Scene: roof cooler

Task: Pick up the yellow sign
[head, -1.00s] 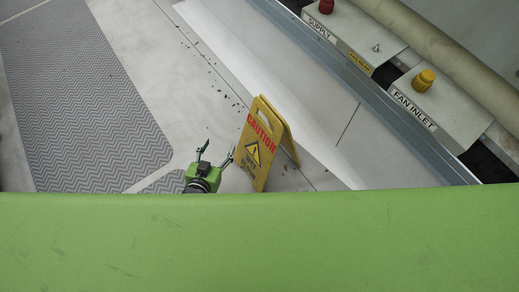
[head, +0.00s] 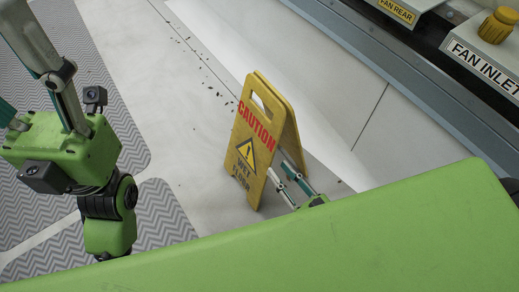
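The yellow sign (head: 250,150) stands upright and folded open on the pale floor in the middle of the view. It reads CAUTION and WET FLOOR. My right gripper (head: 275,166) is low at the sign's right side, its two fingers apart and pointing at the opening between the panels. I cannot tell whether they touch it. Its body is mostly hidden by a green cover. My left gripper (head: 22,70) is large and close at the left, well apart from the sign. Its fingers are spread and empty, with the tips cut off by the frame edge.
A green surface (head: 330,245) fills the lower right and hides what lies below. Dark zigzag mats (head: 95,50) lie at the left. A metal rail (head: 400,65) and a unit labelled FAN INLET (head: 485,68) run along the upper right.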

